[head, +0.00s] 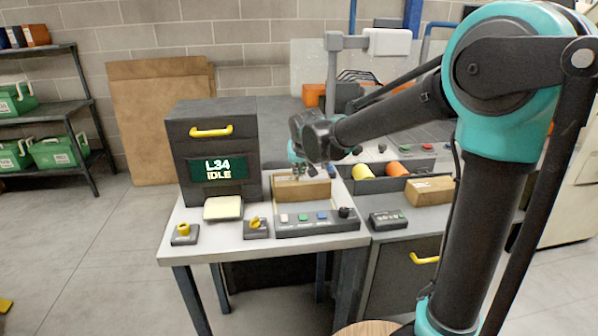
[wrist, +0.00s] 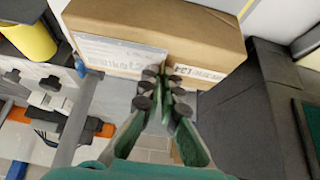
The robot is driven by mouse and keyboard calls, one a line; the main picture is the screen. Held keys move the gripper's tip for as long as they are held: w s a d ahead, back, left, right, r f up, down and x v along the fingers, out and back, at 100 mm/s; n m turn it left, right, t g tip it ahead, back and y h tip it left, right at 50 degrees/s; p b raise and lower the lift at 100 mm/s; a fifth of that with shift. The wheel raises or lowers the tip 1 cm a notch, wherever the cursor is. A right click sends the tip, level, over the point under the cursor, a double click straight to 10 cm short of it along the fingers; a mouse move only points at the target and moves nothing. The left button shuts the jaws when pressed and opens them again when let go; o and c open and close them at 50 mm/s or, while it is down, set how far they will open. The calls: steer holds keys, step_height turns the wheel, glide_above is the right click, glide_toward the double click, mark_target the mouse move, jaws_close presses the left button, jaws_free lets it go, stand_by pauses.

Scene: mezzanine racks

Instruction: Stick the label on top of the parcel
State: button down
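The brown cardboard parcel (head: 302,189) sits on the white table, behind the button panel. In the wrist view the parcel (wrist: 190,22) fills the upper middle, with dark print on its near side at the right. A white printed label (wrist: 112,52) shows over the left part of that side, and its right end reaches my fingertips. My gripper (wrist: 163,78) has its fingers drawn together at the label's end and appears shut on it. In the head view my gripper (head: 298,172) is close above the parcel. Whether the label touches the parcel is unclear.
A dark label machine (head: 212,150) reading "L34 IDLE" stands left of the parcel, with a pale pad (head: 223,208) before it. A button panel (head: 318,221) lies along the front edge. Another brown box (head: 431,190) and yellow and orange rolls (head: 397,170) lie to the right.

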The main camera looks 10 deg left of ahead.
steer(key=c, duration=1.3)
jaws_free()
steer(key=shift+r, duration=0.1)
steer(key=shift+r, duration=3.4)
